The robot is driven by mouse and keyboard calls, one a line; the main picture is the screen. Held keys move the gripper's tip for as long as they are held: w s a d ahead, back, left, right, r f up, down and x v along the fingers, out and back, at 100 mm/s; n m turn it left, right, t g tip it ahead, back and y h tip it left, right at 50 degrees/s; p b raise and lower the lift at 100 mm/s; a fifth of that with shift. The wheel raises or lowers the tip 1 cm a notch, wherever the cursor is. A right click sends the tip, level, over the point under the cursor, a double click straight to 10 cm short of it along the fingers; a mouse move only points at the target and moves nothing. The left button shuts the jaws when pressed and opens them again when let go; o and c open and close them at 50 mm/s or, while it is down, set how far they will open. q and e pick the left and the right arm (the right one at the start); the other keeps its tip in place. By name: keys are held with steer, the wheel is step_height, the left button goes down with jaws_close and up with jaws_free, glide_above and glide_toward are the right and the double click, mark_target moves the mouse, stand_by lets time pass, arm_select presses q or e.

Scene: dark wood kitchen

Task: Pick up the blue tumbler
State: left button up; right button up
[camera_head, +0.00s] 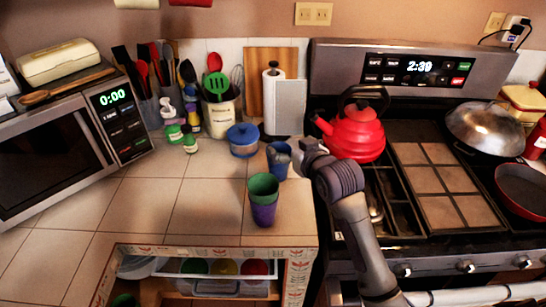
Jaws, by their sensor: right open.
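The blue tumbler (277,163) stands upright on the tiled counter near its right edge, just left of the stove. My right gripper (295,151) reaches in from the lower right and is open at the right side of the tumbler. Its fingers are small and partly hidden by my own wrist, so I cannot tell whether they touch the tumbler. My left gripper is not in view.
A green cup in a purple cup (263,204) stands in front of the tumbler. A red kettle (356,128) is on the stove near my wrist.

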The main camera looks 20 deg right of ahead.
mark_target(279, 164)
steer(key=w+f, duration=0.1)
steer(key=f, duration=0.1)
steer(key=w+f, duration=0.1)
steer(key=f, duration=0.2)
steer(key=w+f+p, duration=0.1)
steer(key=f, duration=0.2)
steer(key=shift+a+f, duration=0.2)
steer(key=x, duration=0.4)
steer(key=shift+w+f, duration=0.1)
steer(key=shift+w, duration=0.15)
steer(key=shift+w+f, duration=0.1)
steer(key=shift+w, duration=0.1)
steer(key=shift+s, duration=0.1)
steer(key=shift+c, duration=0.7)
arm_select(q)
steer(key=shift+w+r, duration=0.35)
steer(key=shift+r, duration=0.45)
arm_select(e)
steer(key=c, duration=1.1)
